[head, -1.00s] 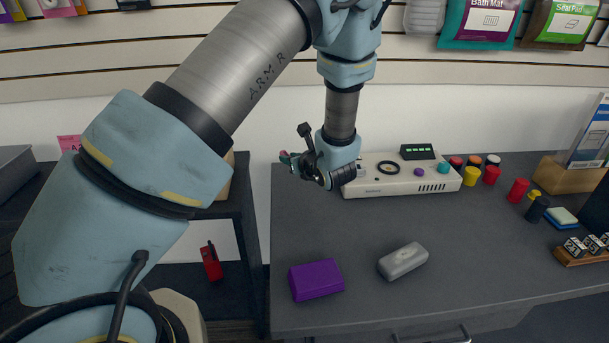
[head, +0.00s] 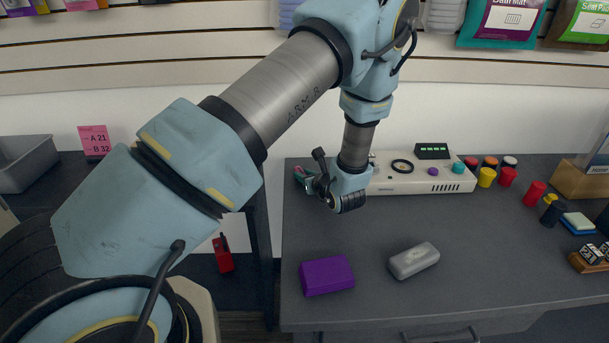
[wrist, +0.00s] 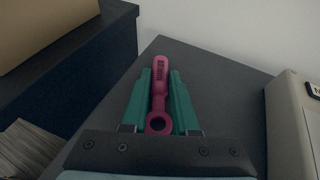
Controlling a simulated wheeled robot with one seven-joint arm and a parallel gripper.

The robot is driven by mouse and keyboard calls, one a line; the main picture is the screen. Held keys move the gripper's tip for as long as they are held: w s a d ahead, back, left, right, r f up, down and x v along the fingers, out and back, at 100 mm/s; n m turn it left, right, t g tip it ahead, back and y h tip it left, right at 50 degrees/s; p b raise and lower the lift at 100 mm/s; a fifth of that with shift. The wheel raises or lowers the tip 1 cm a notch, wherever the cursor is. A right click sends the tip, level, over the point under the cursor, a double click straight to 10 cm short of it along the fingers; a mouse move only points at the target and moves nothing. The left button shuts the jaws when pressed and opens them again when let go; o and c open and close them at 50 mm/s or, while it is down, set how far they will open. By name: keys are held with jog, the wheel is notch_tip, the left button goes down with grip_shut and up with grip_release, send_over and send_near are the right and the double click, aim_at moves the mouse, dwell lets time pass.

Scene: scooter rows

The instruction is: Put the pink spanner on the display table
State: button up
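The pink spanner (wrist: 159,92) lies between the two green fingers of my gripper (wrist: 160,100) in the wrist view, its ring end toward the palm. The fingers look closed along both its sides. In the head view my gripper (head: 304,177) is over the back left corner of the dark grey table (head: 380,290), left of a white console. Only a little pink shows there. In the wrist view the table top (wrist: 205,62) lies beneath the spanner; I cannot tell whether they touch.
The white console (head: 420,178) stands at the table's back. A purple block (head: 327,276) and a grey block (head: 413,260) lie in front. Coloured cylinders (head: 487,176) stand at right. A gap separates the table from a dark unit with a grey bin (head: 22,163) at left.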

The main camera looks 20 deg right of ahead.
jog(key=o, duration=0.5)
jog(key=shift+c, duration=0.2)
jog(key=shift+r, duration=0.25)
jog(key=shift+s, duration=0.35)
jog(key=b+v, duration=0.1)
jog(key=v, duration=1)
jog(key=shift+r, duration=0.2)
